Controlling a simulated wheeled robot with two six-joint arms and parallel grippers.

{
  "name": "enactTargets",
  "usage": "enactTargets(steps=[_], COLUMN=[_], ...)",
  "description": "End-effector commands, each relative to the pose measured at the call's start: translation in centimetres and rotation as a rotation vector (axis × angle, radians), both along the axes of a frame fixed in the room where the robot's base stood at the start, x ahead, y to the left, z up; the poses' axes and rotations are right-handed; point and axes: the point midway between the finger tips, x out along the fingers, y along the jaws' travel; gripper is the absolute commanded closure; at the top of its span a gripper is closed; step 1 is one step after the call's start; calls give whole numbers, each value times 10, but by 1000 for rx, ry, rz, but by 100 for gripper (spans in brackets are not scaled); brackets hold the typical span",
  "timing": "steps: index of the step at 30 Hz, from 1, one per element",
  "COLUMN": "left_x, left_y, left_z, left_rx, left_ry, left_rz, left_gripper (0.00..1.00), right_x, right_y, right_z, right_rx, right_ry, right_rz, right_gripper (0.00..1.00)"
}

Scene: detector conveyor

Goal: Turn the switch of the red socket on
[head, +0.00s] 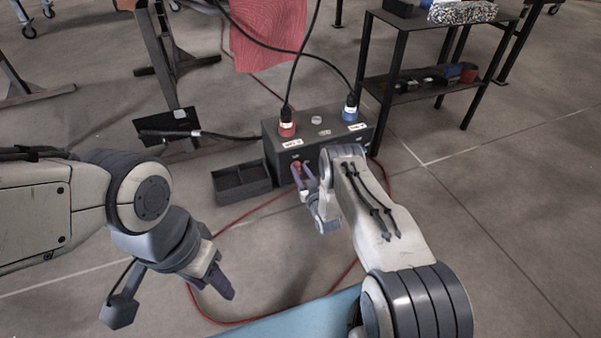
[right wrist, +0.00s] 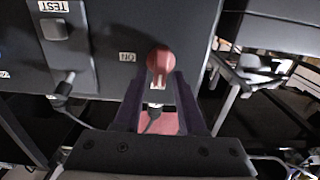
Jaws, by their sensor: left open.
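The dark socket box (head: 335,130) stands on the floor in the head view, with a red socket and plug (head: 287,126) at left on top and a blue one (head: 351,108) at right. The red switch (head: 296,168) is on its front face, below the red socket. In the right wrist view the red rotary switch (right wrist: 160,62) sits between my right gripper's (right wrist: 161,76) two fingertips, which look closed against its sides. An upside-down "ON" label is beside it. The right gripper (head: 305,178) is at the box front. My left gripper (head: 222,284) is open and empty, low at left.
An open black bin (head: 242,183) is left of the box. A black cable (head: 210,135) runs in from the left, and black cables rise from both plugs. A red cable (head: 215,317) loops on the floor. A shelf rack (head: 435,60) stands at the back right.

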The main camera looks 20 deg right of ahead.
Motion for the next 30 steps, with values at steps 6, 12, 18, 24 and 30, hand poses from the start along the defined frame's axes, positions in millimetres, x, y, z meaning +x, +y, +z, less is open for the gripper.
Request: enactTargets(steps=[6, 12, 18, 24, 30], left_x=[0, 0, 0, 0, 0], left_y=[0, 0, 0, 0, 0], left_z=[0, 1, 4, 8, 12], left_rx=[0, 0, 0, 0, 0], left_ry=[0, 0, 0, 0, 0], left_rz=[0, 0, 0, 0, 0], left_gripper=[50, 50, 50, 50, 50], right_x=[0, -1, -1, -1, -1], right_y=[0, 0, -1, -3, -5], right_z=[0, 0, 0, -1, -2], right_rx=[0, 16, 95, 244, 432], right_ry=[0, 2, 4, 10, 17], right_rz=[0, 0, 1, 1, 1], right_gripper=[100, 100, 100, 100, 100])
